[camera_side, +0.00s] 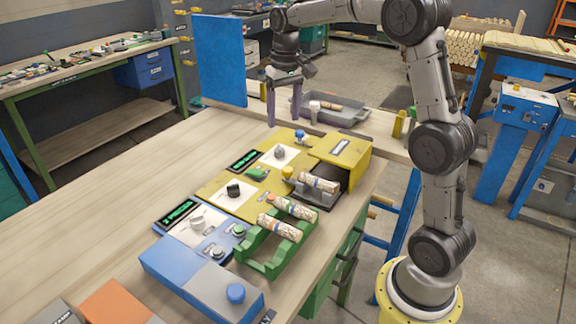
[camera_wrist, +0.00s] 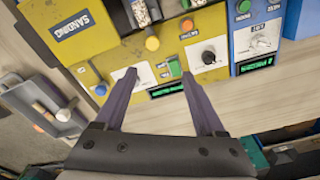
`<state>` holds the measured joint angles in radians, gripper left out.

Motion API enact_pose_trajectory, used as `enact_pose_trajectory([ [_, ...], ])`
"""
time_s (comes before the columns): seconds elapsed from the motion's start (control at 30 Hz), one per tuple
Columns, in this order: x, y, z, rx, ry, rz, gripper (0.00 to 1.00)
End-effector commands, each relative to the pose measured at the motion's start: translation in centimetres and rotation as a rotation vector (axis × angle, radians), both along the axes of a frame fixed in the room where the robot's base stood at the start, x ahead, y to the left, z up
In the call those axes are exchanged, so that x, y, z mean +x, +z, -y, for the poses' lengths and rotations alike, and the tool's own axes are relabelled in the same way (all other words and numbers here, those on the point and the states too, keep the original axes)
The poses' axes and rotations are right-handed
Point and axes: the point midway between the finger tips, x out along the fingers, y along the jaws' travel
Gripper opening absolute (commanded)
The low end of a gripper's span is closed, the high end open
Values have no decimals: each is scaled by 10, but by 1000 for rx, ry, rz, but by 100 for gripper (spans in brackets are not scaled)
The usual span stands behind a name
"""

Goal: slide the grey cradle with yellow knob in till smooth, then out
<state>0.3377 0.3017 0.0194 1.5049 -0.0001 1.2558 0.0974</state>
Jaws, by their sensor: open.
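The grey cradle (camera_side: 325,201) stands at the open mouth of the yellow sanding machine (camera_side: 343,148). A pale speckled turned wood piece (camera_side: 318,183) lies in it. Its yellow knob (camera_side: 288,172) is at the cradle's left end, and it also shows in the wrist view (camera_wrist: 152,43). In the wrist view the machine (camera_wrist: 62,40) carries a "SANDING" label. My gripper (camera_side: 284,118) is open and empty, raised beyond the machine in the side view. In the wrist view my gripper's fingers (camera_wrist: 160,74) are spread below the knob, apart from it.
A green rack (camera_side: 262,266) with speckled wood pieces stands in front of the cradle. A blue machine (camera_side: 165,265) with a blue knob is at the near left. A grey tray (camera_side: 352,119) lies behind the yellow machine. The bench's left side (camera_side: 90,195) is clear.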

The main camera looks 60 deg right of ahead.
Motion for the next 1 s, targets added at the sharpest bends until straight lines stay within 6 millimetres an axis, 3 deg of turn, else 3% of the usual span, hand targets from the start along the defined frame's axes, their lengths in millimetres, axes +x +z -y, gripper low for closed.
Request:
enact_pose_trajectory([
  [0.1, 1, -23, 13, 16, -25, -46, 72],
  [0.23, -1, -32, 18, 22, -39, -58, 72],
  [0.37, -2, -46, 18, 23, -38, -61, 72],
  [0.8, -2, -129, 17, 23, -37, -60, 72],
  [1.0, -1, -155, 17, 22, -37, -58, 72],
])
